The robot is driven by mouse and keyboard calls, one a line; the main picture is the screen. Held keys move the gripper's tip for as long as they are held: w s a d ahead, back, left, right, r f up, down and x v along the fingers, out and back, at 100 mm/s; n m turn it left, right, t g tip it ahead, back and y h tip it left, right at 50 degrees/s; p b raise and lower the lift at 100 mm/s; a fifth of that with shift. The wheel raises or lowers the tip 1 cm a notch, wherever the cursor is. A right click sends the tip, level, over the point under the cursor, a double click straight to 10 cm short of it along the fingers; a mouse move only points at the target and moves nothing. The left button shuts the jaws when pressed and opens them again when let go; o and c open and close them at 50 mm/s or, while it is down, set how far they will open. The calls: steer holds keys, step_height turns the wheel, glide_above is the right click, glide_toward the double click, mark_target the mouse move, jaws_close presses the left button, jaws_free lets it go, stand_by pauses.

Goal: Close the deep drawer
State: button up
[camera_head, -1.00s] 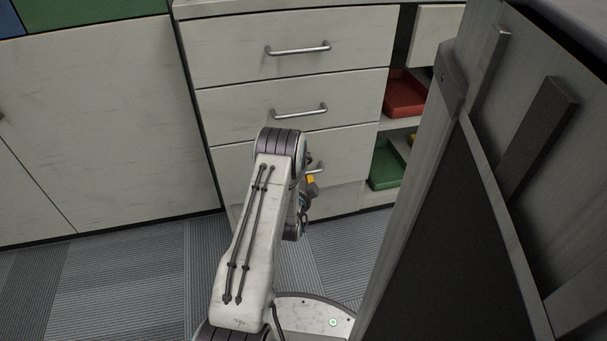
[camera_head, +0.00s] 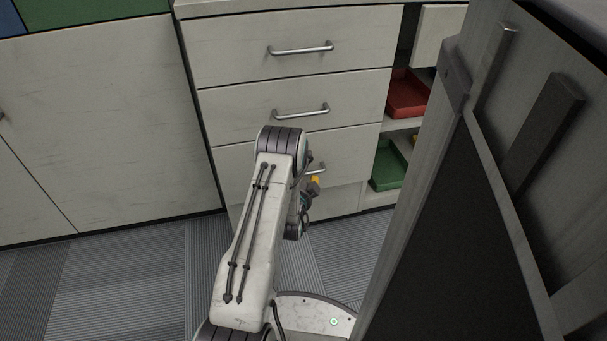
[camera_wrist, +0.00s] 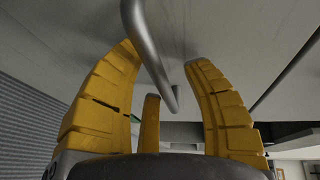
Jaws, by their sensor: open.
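The bottom drawer (camera_head: 337,147) of the pale wooden cabinet is the lowest of three fronts. My arm covers its left part, and I cannot tell how far it stands out. Its metal bar handle shows in the wrist view (camera_wrist: 148,52). My gripper (camera_wrist: 160,62) has its yellow fingers spread on either side of the handle, near the drawer front, with no clear grip on the bar. In the head view, only a small yellow bit of my gripper (camera_head: 315,181) shows beside my arm, at the handle.
Two upper drawers (camera_head: 291,50) look shut. To the right, open shelves hold a red tray (camera_head: 407,95) and a green tray (camera_head: 388,172). A large wooden panel with dark bars (camera_head: 543,125) stands close on the right. Carpet (camera_head: 120,275) is clear at left.

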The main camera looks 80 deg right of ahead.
steer(key=shift+a, duration=0.1)
steer(key=a+r, duration=0.2)
steer(key=a, duration=0.9)
steer(key=shift+a, duration=0.35)
steer(key=shift+w+r, duration=0.1)
steer(key=shift+w, duration=0.05)
stand_by(0.4)
